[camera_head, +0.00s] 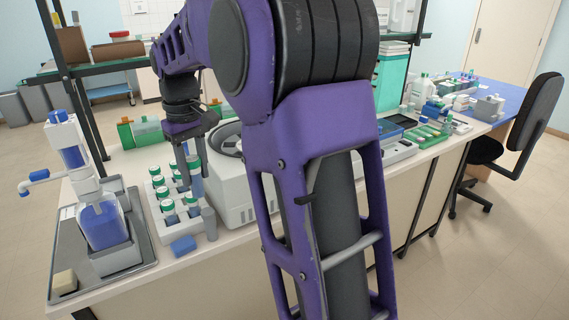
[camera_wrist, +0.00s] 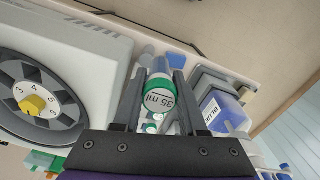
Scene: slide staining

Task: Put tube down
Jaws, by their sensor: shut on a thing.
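My gripper (camera_head: 192,180) points down over the bench beside the white tube rack (camera_head: 178,232). The tube's blue-grey body (camera_head: 196,184) hangs upright between the fingers near the rack's back right side. Whether its lower end touches the rack cannot be told. The rack holds several green-capped tubes (camera_head: 167,206), some partly hidden behind the fingers.
A tray (camera_head: 62,262) with a blue bottle (camera_head: 101,225) is at left. A blue block (camera_head: 183,244) lies in front of the rack. My arm hides the bench's middle.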

